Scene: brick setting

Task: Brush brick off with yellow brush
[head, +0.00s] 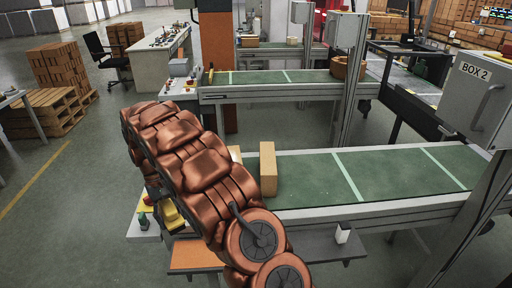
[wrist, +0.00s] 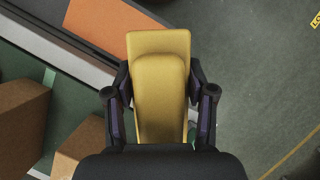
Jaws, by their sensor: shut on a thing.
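My gripper (wrist: 160,105) is shut on the yellow brush (wrist: 158,80), with a dark finger on each side of it in the wrist view. In the head view part of the yellow brush (head: 170,214) shows at the left end of the near conveyor (head: 310,175), partly behind my copper arm. A tan brick (head: 268,168) stands on the green belt just right of my arm. A second tan block (head: 236,154) is mostly hidden behind the arm. Two brown blocks, one at the left edge (wrist: 20,120) and one lower (wrist: 82,145), show in the wrist view, apart from the brush.
An orange panel (head: 196,254) lies below the near conveyor's left end. A grey cabinet marked BOX 2 (head: 480,90) stands at the right. A second conveyor (head: 270,77) runs behind. The belt right of the tan brick is clear.

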